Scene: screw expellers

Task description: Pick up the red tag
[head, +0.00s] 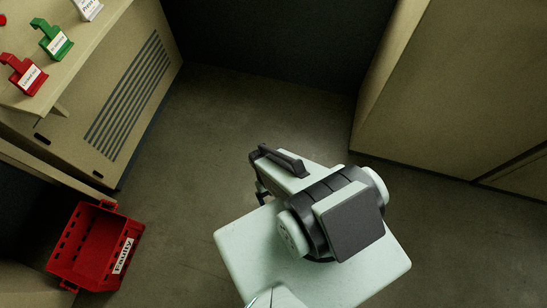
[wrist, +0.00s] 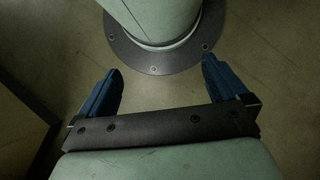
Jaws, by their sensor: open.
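The red tag (head: 24,75) has a hook-like top and a white label. It stands on the beige ledge (head: 84,45) at the upper left of the head view, apart from my gripper. In the wrist view my gripper (wrist: 160,65) has its two blue fingers spread wide, with nothing held between them. In the head view my arm is folded over my own base, far to the right of the tag, and the fingers are mostly hidden. The tag does not show in the wrist view.
A green tag (head: 55,41) stands just beyond the red one, and a white tag (head: 88,9) farther back. A red bin (head: 72,268) labelled "Faulty" is at the lower left. A beige cabinet (head: 460,90) stands at right. The floor (head: 225,115) between is clear.

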